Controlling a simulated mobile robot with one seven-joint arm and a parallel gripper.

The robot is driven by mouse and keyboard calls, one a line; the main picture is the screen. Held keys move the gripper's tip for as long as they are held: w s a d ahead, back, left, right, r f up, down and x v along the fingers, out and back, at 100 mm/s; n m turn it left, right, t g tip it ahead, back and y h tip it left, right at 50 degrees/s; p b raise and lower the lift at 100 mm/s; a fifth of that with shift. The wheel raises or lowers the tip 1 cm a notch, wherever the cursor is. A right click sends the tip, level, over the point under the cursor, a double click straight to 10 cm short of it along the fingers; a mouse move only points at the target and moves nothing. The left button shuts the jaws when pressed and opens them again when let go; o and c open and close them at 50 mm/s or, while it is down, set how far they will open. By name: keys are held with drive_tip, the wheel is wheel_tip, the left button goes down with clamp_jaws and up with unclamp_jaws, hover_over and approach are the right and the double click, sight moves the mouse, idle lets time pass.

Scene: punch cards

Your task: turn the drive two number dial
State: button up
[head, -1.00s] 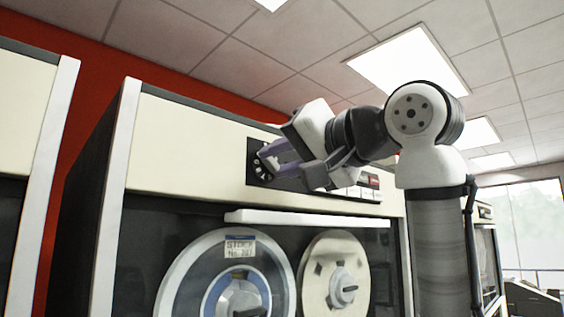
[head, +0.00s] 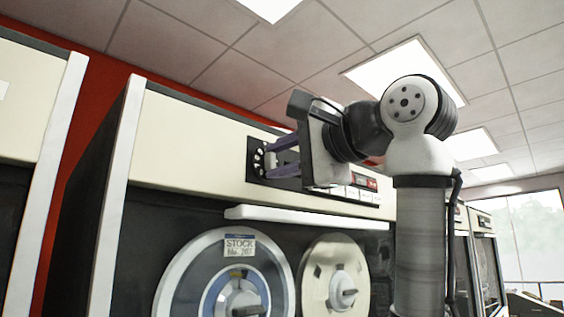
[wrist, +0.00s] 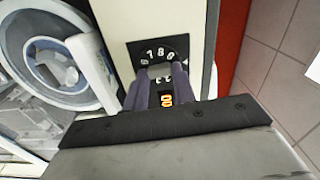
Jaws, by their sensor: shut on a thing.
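The number dial (head: 258,158) is a round black disc with white digits, set in a black panel at the top of a cream tape drive cabinet (head: 190,132). In the wrist view the dial (wrist: 158,51) shows digits along its upper arc. My gripper (head: 272,160) reaches the dial from the right, its two purple fingers one above the other. In the wrist view my gripper (wrist: 160,76) is shut on the dial's pale centre knob, one finger on each side. The fingers hide part of the knob and the dial's lower digits.
A white ledge (head: 305,217) juts out below the panel. Two tape reels (head: 185,285) (head: 318,285) sit beneath it. Indicators and buttons (head: 365,185) lie right of the dial. Another cabinet (head: 30,110) stands at left. Ceiling and windows lie beyond my arm.

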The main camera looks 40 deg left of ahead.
drive_tip(key=shift+m, duration=0.5)
drive_tip(key=o, duration=1)
drive_tip(key=d+b, duration=0.1)
drive_tip(key=d, duration=0.8)
drive_tip(key=s+d+b, duration=0.1)
drive_tip(key=d, duration=0.3)
drive_tip(key=shift+d+b, duration=0.3)
drive_tip(key=shift+d, duration=0.1)
